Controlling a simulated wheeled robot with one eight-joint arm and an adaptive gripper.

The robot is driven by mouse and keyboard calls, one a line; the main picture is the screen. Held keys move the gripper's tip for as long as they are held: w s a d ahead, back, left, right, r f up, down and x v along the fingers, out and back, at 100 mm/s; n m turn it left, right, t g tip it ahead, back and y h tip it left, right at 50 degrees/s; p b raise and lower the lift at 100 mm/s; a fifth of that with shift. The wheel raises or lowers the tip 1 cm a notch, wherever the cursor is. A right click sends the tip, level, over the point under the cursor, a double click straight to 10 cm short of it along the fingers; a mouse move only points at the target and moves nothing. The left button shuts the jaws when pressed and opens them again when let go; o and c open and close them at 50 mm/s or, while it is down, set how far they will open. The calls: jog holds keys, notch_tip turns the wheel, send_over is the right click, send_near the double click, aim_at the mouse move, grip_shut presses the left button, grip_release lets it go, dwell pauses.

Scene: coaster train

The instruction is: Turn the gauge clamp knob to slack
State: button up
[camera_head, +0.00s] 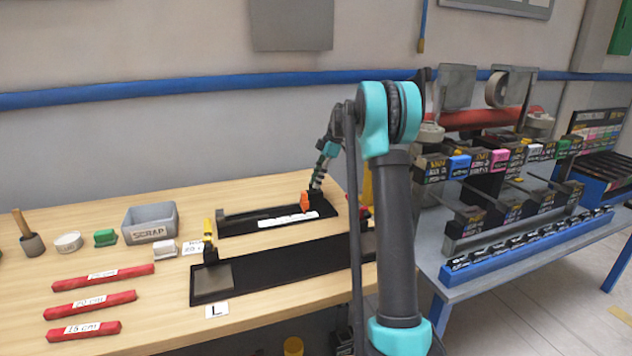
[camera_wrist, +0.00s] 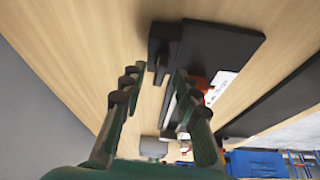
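A black gauge (camera_head: 240,225) with a raised bar and a white scale strip (camera_head: 288,219) lies at the back of the wooden table. An orange part (camera_head: 304,202), which looks like the clamp knob, is near its right end beside a black block. My gripper (camera_head: 317,184) points down just above and right of the orange part in the head view. In the wrist view my gripper (camera_wrist: 158,74) is open, with no object visibly held. The gauge (camera_wrist: 222,48) lies beyond the fingers. The orange part (camera_wrist: 199,84) shows beside the right finger, partly hidden; contact cannot be told.
A longer black fixture (camera_head: 290,267) lies in front of the gauge. A grey scrap bin (camera_head: 150,222) and several red bars (camera_head: 95,303) are on the left. A second table (camera_head: 460,272) with crowded racks stands right.

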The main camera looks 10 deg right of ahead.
jog(key=v, duration=1.1)
jog(key=shift+r, duration=0.15)
jog(key=shift+s+d, duration=0.1)
jog(key=shift+d, duration=0.05)
